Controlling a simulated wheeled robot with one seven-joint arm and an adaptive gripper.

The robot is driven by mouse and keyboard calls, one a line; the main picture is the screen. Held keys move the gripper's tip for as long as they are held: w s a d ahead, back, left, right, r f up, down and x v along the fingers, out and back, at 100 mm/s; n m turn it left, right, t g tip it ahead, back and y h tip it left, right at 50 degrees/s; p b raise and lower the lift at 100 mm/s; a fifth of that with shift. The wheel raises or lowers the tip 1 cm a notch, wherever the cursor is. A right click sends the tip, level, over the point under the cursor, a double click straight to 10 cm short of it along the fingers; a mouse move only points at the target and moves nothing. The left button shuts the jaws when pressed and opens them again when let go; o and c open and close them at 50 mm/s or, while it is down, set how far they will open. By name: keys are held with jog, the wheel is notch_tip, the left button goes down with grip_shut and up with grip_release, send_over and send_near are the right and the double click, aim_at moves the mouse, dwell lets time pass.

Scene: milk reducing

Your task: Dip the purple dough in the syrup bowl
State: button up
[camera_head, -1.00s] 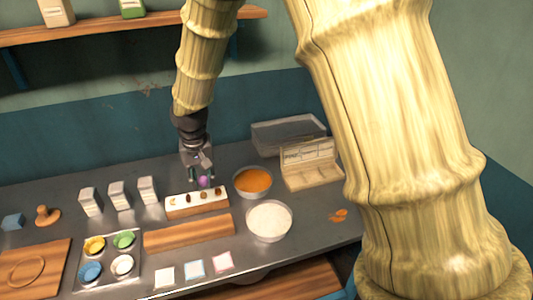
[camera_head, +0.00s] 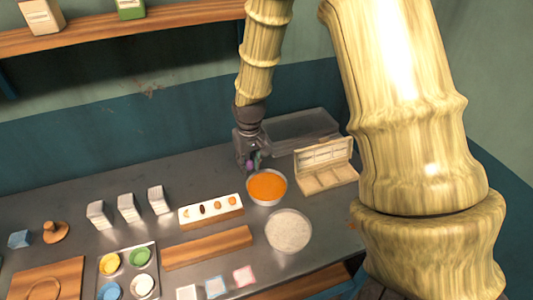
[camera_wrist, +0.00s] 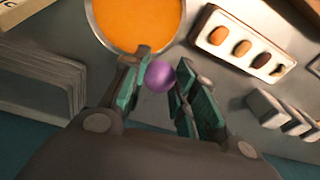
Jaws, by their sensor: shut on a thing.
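The purple dough (camera_wrist: 160,76) is a small ball held between the green-padded fingers of my gripper (camera_wrist: 158,82). It also shows as a small purple spot in the head view (camera_head: 250,164). My gripper (camera_head: 249,163) is shut on it. The syrup bowl (camera_head: 267,187) is a round metal bowl of orange syrup, just right of and in front of my gripper in the head view. In the wrist view the syrup bowl (camera_wrist: 138,22) lies just beyond the fingertips. The dough appears outside the bowl's rim, apart from the syrup.
A white tray (camera_head: 212,222) with several brown and orange pieces stands left of the syrup bowl. A bowl of white powder (camera_head: 288,232) is in front. An open compartment box (camera_head: 326,165) is at right, a clear bin (camera_head: 301,131) behind. White cartons (camera_head: 128,208) stand left.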

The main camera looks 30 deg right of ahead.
jog(key=p, duration=0.2)
send_over(267, 192)
jog(key=shift+n, duration=0.5)
jog(key=shift+s+a+f+b, duration=0.1)
jog(key=shift+s+f+b, duration=0.05)
jog(key=shift+f+b, duration=1.1)
jog(key=shift+s+f+b, duration=0.15)
jog(key=shift+f+b, duration=0.8)
jog(key=shift+f, duration=0.55)
jog(key=shift+f+b, duration=1.3)
jog(key=shift+f, duration=1.45)
jog(key=shift+f, duration=0.3)
jog(key=shift+r+p, duration=0.2)
jog(key=shift+p, duration=0.15)
notch_tip(267, 192, up, 7)
jog(key=p, duration=0.5)
jog(key=shift+r+p, duration=0.15)
jog(key=shift+p, duration=0.25)
